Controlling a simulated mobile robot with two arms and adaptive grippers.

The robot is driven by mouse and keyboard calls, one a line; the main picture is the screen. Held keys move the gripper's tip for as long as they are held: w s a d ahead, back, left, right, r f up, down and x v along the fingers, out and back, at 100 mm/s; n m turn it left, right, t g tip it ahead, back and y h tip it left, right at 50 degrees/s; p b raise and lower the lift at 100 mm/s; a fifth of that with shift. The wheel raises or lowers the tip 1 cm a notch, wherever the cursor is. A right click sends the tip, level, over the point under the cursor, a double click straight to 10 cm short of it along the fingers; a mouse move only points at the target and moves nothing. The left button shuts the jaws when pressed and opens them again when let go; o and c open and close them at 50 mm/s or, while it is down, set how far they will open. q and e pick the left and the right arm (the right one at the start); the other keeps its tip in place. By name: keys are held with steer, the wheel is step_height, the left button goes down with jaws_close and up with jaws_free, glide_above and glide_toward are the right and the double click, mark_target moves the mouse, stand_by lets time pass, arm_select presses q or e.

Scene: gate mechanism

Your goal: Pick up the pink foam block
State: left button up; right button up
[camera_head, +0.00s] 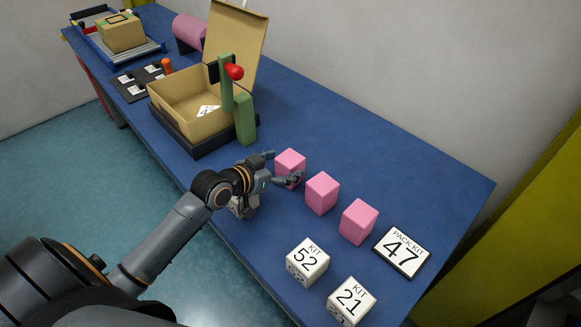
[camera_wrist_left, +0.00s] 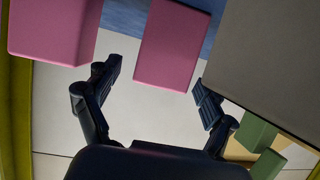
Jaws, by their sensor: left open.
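Three pink foam blocks stand in a row on the blue table: the far block (camera_head: 291,162), the middle block (camera_head: 321,193) and the near block (camera_head: 358,222). My left gripper (camera_head: 284,167) is open at the far block, with a finger on either side of it in the head view. In the left wrist view a pink block (camera_wrist_left: 172,45) is beyond and between the open fingertips (camera_wrist_left: 156,76). Another pink block (camera_wrist_left: 50,28) is at upper left there. I cannot tell whether the fingers touch the block. My right gripper is not in view.
White kit cubes 52 (camera_head: 307,261) and 21 (camera_head: 350,300) and the sign 47 (camera_head: 402,252) are nearby. An open cardboard box (camera_head: 190,92) and green posts (camera_head: 245,118) stand beyond.

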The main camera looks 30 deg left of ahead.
mark_target(297, 159)
arm_select(q)
steer(key=shift+w+d+f, duration=0.1)
steer(key=shift+w, duration=0.25)
steer(key=shift+w+d+f+p, duration=0.15)
steer(key=shift+w+p, duration=0.2)
steer(key=shift+w, duration=0.4)
steer(key=x, duration=0.3)
steer(key=shift+w, duration=0.15)
steer(key=shift+w+f, duration=0.15)
steer(key=shift+c, duration=1.1)
steer(key=c, duration=0.7)
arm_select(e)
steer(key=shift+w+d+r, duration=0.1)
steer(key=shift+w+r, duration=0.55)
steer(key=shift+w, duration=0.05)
